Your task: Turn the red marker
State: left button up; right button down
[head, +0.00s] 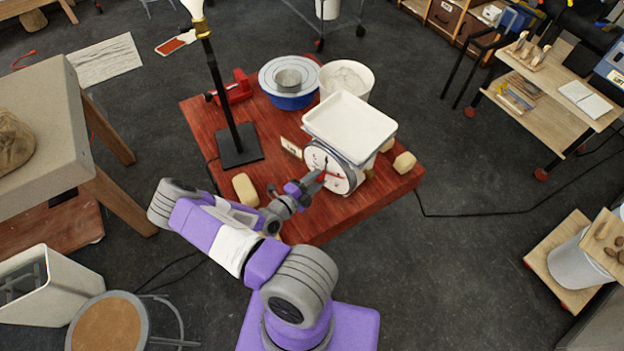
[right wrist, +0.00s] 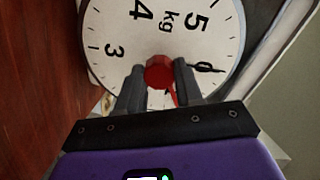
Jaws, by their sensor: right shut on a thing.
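The kitchen scale (head: 345,125) stands on the red wooden table, with a white square tray on top and a round white dial (head: 343,181) facing my arm. My right gripper (head: 318,177) is at the front of the dial. In the right wrist view, the fingers of my right gripper (right wrist: 160,85) are shut on the red marker (right wrist: 160,70) at the dial's centre. The marker's thin red arm (right wrist: 173,97) runs down beside the right finger. A black needle (right wrist: 206,68) points right, near the 0. The fingers hide part of the dial. My left gripper is not in view.
On the red table (head: 213,124) are a black lamp stand (head: 222,100), a blue bowl (head: 290,99), a white bowl (head: 347,76), a red tool (head: 236,89) and pale blocks (head: 245,190). A grey-topped table (head: 45,120) stands left.

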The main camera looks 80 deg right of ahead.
jog(key=c, duration=0.7)
grip_release()
jog(key=shift+c, duration=0.2)
jog(key=v, duration=0.7)
jog(key=shift+a+b, duration=0.3)
jog(key=shift+b, duration=0.1)
jog(key=shift+w, duration=0.1)
